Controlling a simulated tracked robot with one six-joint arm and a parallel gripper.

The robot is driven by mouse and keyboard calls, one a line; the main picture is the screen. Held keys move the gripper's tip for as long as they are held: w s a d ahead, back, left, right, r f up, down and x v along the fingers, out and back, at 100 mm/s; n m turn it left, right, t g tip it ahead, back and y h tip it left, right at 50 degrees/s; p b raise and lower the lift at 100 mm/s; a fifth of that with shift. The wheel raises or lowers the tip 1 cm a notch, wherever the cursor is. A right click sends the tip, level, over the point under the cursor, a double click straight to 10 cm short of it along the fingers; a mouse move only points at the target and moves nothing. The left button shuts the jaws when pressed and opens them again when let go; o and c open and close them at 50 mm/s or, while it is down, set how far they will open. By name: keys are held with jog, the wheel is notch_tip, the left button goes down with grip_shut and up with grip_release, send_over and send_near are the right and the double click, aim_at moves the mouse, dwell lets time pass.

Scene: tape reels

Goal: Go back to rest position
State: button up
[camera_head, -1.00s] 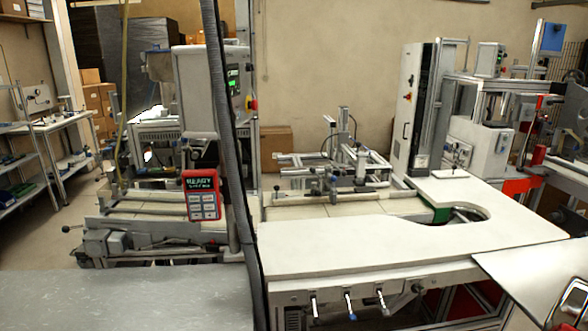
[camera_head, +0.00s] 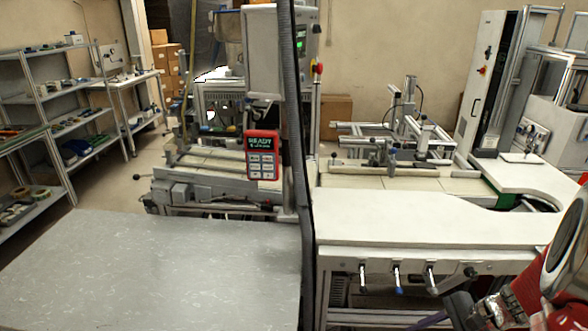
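Red and silver links of my arm (camera_head: 548,275) show at the lower right edge of the picture, in front of the white worktop. I cannot make out the fingers of my gripper, and they seem to lie outside the frame. No held object shows. Small ring-shaped items that may be tape reels (camera_head: 40,193) lie on a low shelf at the far left.
A grey table (camera_head: 150,265) fills the lower left, its visible top bare. A white worktop (camera_head: 420,229) with a curved cutout stands at the right. A dark vertical hose (camera_head: 297,150) hangs between them. A red READY panel (camera_head: 262,157) and shelves (camera_head: 52,95) are farther back.

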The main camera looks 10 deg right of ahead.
jog(key=s+a+r+n+t+h, duration=0.1)
jog(key=s+a+r+n+h, duration=0.1)
jog(key=a+r+n, duration=0.6)
jog(key=s+a+r+n+t+h, duration=0.1)
jog(key=s+a+r+n+h, duration=0.2)
jog(key=a+r+n, duration=0.6)
jog(key=a+r+h, duration=0.1)
jog(key=a+r, duration=0.2)
jog(key=shift+a+r+h, duration=0.15)
jog(key=shift+a+h, duration=0.05)
jog(key=shift+h, duration=0.1)
jog(key=shift+s, duration=0.1)
